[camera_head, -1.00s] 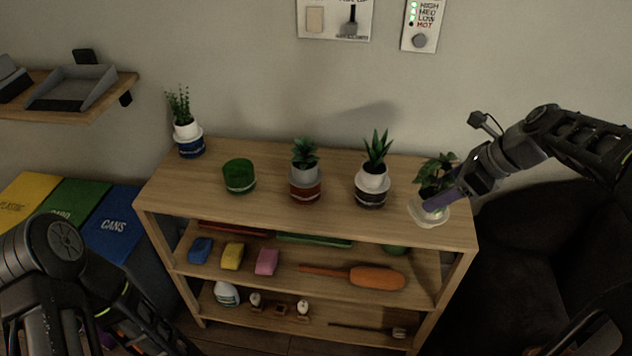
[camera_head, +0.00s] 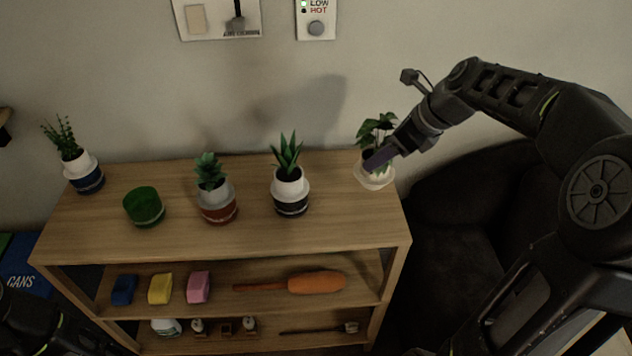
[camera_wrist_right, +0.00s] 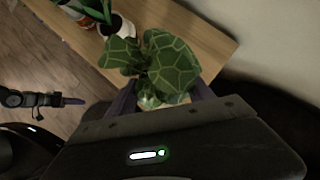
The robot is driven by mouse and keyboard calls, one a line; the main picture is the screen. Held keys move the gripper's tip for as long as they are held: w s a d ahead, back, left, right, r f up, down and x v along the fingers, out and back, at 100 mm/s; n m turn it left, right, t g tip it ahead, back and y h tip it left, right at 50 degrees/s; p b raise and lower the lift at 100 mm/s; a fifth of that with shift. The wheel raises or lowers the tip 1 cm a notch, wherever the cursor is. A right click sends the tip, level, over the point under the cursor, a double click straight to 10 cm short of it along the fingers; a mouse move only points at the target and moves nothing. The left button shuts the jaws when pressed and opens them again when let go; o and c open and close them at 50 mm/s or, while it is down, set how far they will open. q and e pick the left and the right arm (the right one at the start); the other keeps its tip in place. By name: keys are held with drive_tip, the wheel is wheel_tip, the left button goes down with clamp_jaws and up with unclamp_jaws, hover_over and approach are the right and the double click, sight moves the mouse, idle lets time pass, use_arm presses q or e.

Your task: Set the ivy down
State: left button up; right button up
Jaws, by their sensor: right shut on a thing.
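The ivy (camera_head: 377,128) is a leafy plant in a pale pot (camera_head: 374,180) at the right end of the shelf top. My right gripper (camera_head: 376,163) is shut on the ivy's pot from the right side. In the right wrist view the ivy's veined leaves (camera_wrist_right: 165,65) fill the space between the fingers and hide most of the pot. The pot appears at or just over the wood; whether it touches, I cannot tell.
The wooden shelf (camera_head: 250,235) also carries an empty green pot (camera_head: 144,206) and three other potted plants, the nearest a spiky one in a white and black pot (camera_head: 290,190). A dark armchair (camera_head: 450,210) stands right of the shelf. The front right shelf top is clear.

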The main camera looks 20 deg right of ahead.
sight(380, 169)
drive_tip(key=shift+f, duration=2.5)
drive_tip(key=shift+f, duration=2.5)
drive_tip(key=o, duration=1.6)
drive_tip(key=shift+f, duration=0.15)
drive_tip(key=v, duration=1.2)
